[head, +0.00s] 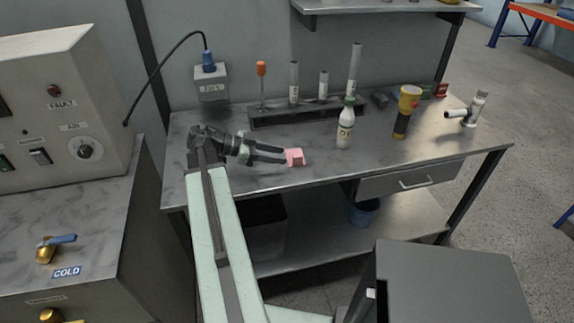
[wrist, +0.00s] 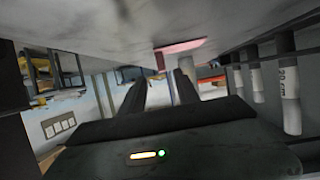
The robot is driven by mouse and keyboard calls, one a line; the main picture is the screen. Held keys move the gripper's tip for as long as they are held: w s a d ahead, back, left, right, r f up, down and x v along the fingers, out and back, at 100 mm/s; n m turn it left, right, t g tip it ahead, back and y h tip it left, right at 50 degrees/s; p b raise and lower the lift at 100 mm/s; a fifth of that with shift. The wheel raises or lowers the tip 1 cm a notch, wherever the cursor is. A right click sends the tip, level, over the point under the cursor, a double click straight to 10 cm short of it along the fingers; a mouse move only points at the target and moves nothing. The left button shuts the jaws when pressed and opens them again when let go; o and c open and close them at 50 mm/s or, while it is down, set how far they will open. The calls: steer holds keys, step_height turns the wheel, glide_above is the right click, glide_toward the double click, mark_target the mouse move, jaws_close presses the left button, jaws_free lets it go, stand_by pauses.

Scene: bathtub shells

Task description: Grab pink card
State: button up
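The pink card (head: 295,158) lies on the metal workbench near its front edge, left of the white bottle. It looks like a small pink piece with a darker front face. My gripper (head: 284,156) reaches in from the left, low over the bench, with its two fingers apart and the tips right beside the card. In the wrist view, which is rolled over, the pink card (wrist: 183,46) shows just beyond the fingertips of my gripper (wrist: 160,80). The fingers are open with a gap between them. I cannot tell whether a tip touches the card.
A white bottle (head: 345,124) and a yellow-topped black torch-like item (head: 406,112) stand right of the card. A dark rack (head: 300,112) with upright cylinders stands behind. A white fitting (head: 469,111) is at far right. The bench front around the card is clear.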

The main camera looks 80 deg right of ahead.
mark_target(294, 156)
steer(key=shift+d+b+x, duration=0.2)
steer(key=shift+b+x, duration=1.05)
steer(key=shift+x, duration=2.8)
steer(key=shift+w+r, duration=0.15)
steer(key=shift+r, duration=0.05)
jaws_close()
